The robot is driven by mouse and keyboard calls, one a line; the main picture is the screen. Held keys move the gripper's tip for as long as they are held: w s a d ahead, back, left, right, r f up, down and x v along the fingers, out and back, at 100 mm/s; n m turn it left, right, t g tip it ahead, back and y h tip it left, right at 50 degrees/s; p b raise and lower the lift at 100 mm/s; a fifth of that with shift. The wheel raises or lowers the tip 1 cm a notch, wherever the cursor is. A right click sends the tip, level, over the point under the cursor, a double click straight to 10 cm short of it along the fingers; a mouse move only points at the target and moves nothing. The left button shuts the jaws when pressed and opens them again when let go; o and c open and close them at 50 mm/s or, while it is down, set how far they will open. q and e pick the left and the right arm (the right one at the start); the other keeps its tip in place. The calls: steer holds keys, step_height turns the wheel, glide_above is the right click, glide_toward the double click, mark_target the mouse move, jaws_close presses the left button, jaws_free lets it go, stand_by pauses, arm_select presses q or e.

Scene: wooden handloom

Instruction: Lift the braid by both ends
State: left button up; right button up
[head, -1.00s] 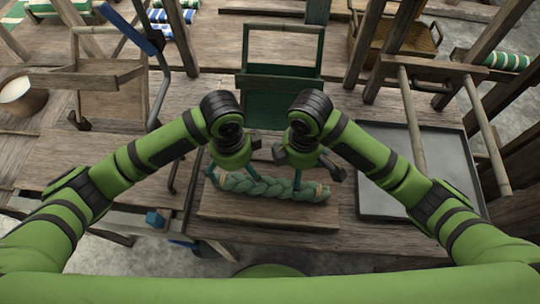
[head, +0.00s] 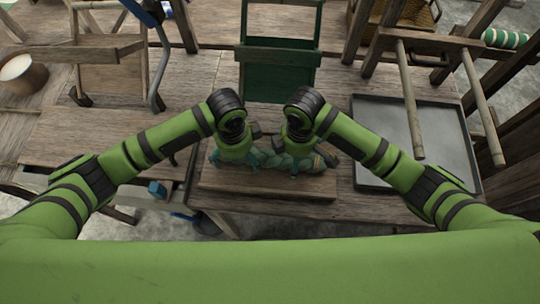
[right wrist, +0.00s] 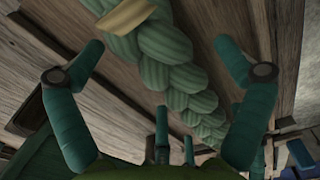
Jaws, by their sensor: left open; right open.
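The green braid (head: 273,160) lies across a wooden board (head: 240,188), partly hidden by my grippers. My left gripper (head: 236,168) is over its left part, pointing down, with its fingers hard to make out. My right gripper (head: 311,165) is over its right part, near the end. In the right wrist view the braid (right wrist: 165,75) runs between the spread fingers of my right gripper (right wrist: 158,45), with a gap on each side. A pale tie (right wrist: 127,15) wraps the braid near the top edge there. The braid's left end is hidden in the head view.
A dark green panel (head: 279,75) stands behind the board. A grey metal tray (head: 440,120) lies to the right, under a frame with two wooden rods (head: 411,100). A blue-grey bent bar (head: 155,60) stands at the left. A brown pot (head: 22,74) is at the far left.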

arm_select(q)
steer(key=shift+w+f, duration=0.1)
steer(key=shift+f, duration=0.15)
arm_select(e)
steer(key=shift+w+f, duration=0.1)
steer(key=shift+f, duration=0.15)
arm_select(q)
steer(key=c, duration=1.5)
arm_select(e)
steer(key=c, duration=1.5)
arm_select(q)
steer(key=shift+r, duration=0.15)
arm_select(e)
steer(key=shift+r, duration=0.15)
